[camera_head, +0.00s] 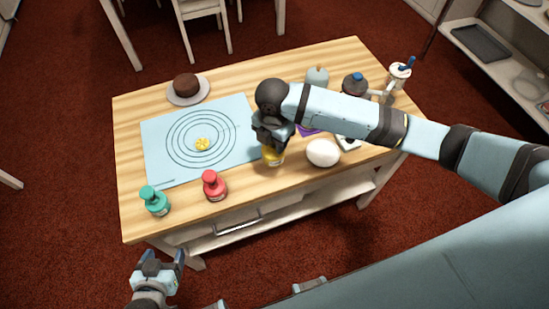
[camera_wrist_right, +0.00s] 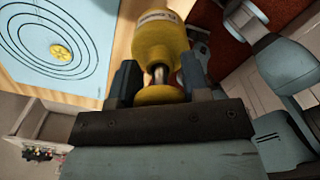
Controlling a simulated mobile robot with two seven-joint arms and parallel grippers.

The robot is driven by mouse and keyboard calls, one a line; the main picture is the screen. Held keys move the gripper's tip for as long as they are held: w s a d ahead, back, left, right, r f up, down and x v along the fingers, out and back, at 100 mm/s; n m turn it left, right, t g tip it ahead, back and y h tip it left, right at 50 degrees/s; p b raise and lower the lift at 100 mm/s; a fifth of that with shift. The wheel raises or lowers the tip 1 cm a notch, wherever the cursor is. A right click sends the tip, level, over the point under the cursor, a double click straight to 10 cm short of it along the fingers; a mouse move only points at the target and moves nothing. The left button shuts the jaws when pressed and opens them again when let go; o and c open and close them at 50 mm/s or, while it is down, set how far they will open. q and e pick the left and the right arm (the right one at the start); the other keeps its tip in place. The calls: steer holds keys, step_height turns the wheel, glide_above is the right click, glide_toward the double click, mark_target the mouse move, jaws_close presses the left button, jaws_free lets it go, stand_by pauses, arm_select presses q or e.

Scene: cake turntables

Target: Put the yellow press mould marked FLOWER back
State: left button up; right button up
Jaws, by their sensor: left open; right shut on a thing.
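The yellow press mould (camera_head: 272,158) is partly hidden under my right gripper (camera_head: 270,140), at the right edge of the blue mat. In the right wrist view, the yellow mould (camera_wrist_right: 160,38) sits between the two dark fingers of my right gripper (camera_wrist_right: 160,76), which is shut on it around its narrow metal stem. My left gripper (camera_head: 163,262) is open and empty, low in front of the table's left end.
The blue mat (camera_head: 160,160) bears printed rings and a small yellow flower-shaped piece (camera_head: 202,144). A green mould (camera_head: 154,201) and a red mould (camera_head: 214,186) stand along the front edge. A white rounded object (camera_head: 323,152) is right of my right gripper; a brown cake (camera_head: 186,85) stands back left.

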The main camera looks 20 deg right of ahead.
step_height(320, 180, down, 10)
steer(key=shift+r, duration=0.2)
stand_by(0.3)
steer(key=o, duration=1)
steer(key=shift+f, duration=0.15)
